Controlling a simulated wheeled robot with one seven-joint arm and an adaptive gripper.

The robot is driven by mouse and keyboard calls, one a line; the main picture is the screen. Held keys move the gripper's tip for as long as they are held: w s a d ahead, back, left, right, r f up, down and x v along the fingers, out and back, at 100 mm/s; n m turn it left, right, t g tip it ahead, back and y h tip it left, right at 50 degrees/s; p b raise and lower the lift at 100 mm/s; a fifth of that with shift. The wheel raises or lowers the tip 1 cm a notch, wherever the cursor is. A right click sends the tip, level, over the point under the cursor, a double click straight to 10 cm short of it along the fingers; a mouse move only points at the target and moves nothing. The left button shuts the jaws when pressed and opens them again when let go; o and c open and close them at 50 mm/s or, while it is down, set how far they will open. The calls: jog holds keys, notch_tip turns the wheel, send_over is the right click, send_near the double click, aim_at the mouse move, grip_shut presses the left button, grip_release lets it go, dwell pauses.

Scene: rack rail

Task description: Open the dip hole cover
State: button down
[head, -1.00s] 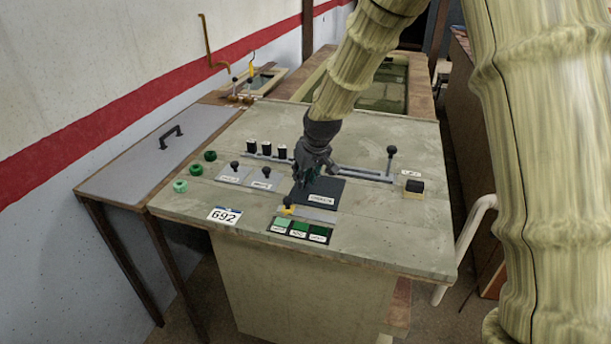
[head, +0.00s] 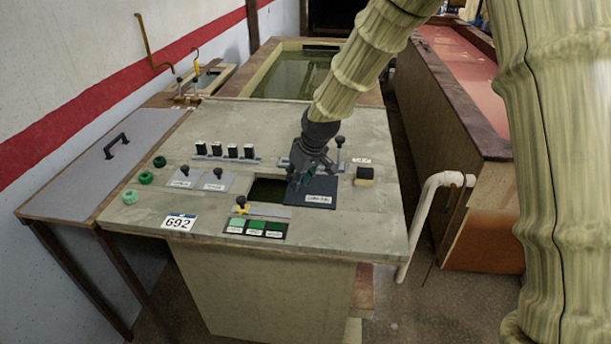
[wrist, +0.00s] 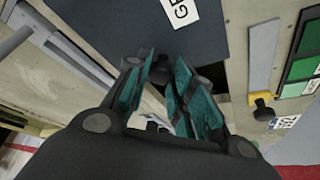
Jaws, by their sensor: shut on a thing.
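The dip hole cover (head: 320,197) is a flat dark blue-grey plate with a white label. It lies on the worktop, to the right of the dark open dip hole (head: 267,190), which shows greenish black inside. My gripper (head: 301,184) is at the cover's left part, shut on its handle; the fingers mostly hide the handle. In the wrist view the cover (wrist: 115,25) fills the top, and the teal-padded fingers (wrist: 172,78) close at its edge. A dark strip of the hole (wrist: 238,48) shows beside it.
The worktop (head: 140,215) carries several knobs, two small grey covers (head: 200,179), a row of black-topped pegs (head: 224,150), green buttons (head: 255,228) and a black block (head: 364,173). A short black-knobbed lever (head: 340,142) stands behind the gripper. A white pipe (head: 428,205) runs at the right.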

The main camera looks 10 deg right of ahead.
jog(key=shift+a, duration=0.15)
jog(key=c, duration=1.2)
grip_release()
jog(key=shift+s+r, duration=0.1)
jog(key=shift+s, duration=0.05)
jog(key=shift+c, duration=0.2)
jog(key=v, duration=1.2)
